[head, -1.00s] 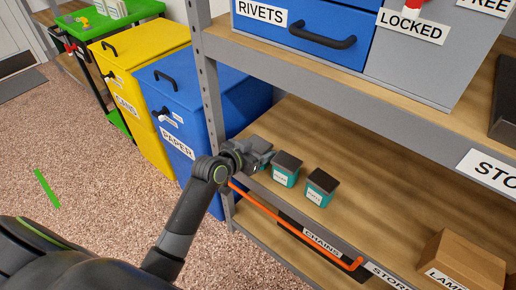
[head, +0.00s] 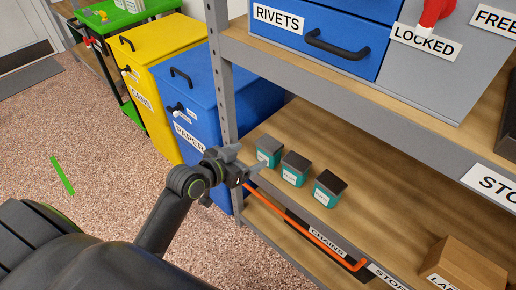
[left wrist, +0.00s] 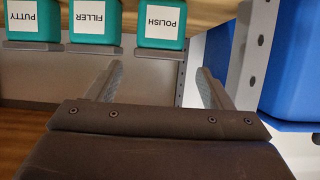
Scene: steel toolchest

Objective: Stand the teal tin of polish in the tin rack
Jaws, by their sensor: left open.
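Three teal tins with dark lids stand in a row on the wooden shelf. By the left wrist view, where the labels read upside down, the polish tin (left wrist: 162,22) is the one nearest the blue bin. It is the leftmost tin in the head view (head: 269,152). Filler (head: 294,170) and putty (head: 328,190) stand to its right. My left gripper (head: 246,161) is open and empty at the shelf's front left, just short of the polish tin. In the left wrist view the tin lies beyond the gap between its fingers (left wrist: 161,72). I cannot make out a tin rack.
A grey shelf post (head: 222,95) and the blue paper bin (head: 200,90) are close left of my gripper. An orange bar (head: 305,228) runs along the shelf front. Blue drawers (head: 340,25) hang above. A cardboard box (head: 455,262) sits at right; the shelf behind the tins is clear.

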